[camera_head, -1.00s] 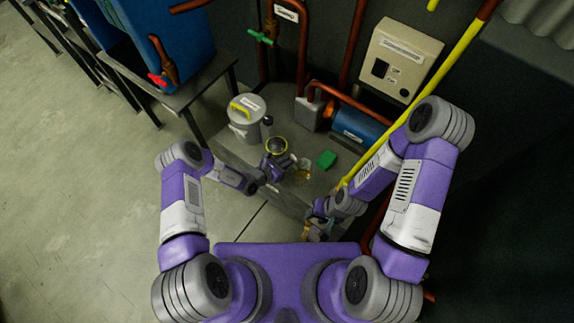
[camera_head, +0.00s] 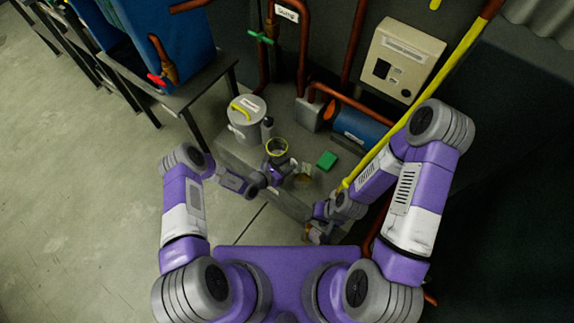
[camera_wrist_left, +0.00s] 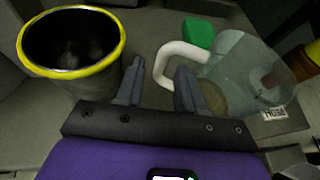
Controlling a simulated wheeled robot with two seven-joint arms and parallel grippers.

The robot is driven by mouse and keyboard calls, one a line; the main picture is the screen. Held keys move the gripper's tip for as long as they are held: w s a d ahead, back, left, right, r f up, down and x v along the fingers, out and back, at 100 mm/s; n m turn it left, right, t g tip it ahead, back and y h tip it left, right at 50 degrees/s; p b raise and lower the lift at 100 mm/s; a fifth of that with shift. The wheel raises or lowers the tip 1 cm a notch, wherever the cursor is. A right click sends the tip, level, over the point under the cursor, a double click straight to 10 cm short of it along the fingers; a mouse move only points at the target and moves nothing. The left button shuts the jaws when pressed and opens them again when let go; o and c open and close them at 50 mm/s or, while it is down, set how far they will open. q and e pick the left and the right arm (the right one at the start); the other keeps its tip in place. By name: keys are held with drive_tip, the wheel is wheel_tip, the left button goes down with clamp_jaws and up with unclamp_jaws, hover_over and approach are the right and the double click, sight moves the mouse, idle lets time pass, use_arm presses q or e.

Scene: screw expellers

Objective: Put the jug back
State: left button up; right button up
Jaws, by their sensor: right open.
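My left gripper (camera_wrist_left: 157,85) is open beside the handle. In the left wrist view the handle's bar shows between the fingertips, and the right finger overlaps the handle's opening; I cannot tell whether they touch. My left gripper also shows in the head view (camera_head: 288,168). My right gripper (camera_head: 318,235) is open, low near the platform's front edge, away from the jug.
A dark, yellow-rimmed container (camera_wrist_left: 70,42) stands close left of my left gripper. A green block (camera_head: 327,160) lies behind the jug. A lidded white bucket (camera_head: 246,116) and a grey bottle (camera_head: 267,126) stand further left. A blue motor (camera_head: 360,130) and yellow pole (camera_head: 405,120) bound the right.

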use_arm(q)
drive_tip(key=shift+s+a+r, duration=0.1)
drive_tip(key=shift+a+r, duration=0.1)
drive_tip(key=shift+r, duration=0.1)
drive_tip(key=p+v, duration=0.4)
drive_tip(key=v, duration=0.7)
drive_tip(key=s+d+r+m+g, duration=0.2)
drive_tip(key=s+m+g, duration=0.4)
drive_tip(key=s, duration=0.3)
drive_tip(key=s+d+r+m+g, duration=0.1)
drive_tip(key=s+r+m+g, duration=0.1)
drive_tip(key=s+m+g, duration=0.55)
drive_tip(key=a+r+m+t+y, duration=0.4)
drive_tip(key=m+t+y, duration=0.1)
drive_tip(key=m, duration=0.6)
drive_tip(key=shift+s+a+r+y, duration=0.15)
drive_tip(key=shift+a+r+y, duration=0.05)
drive_tip(key=shift+a+y, duration=0.2)
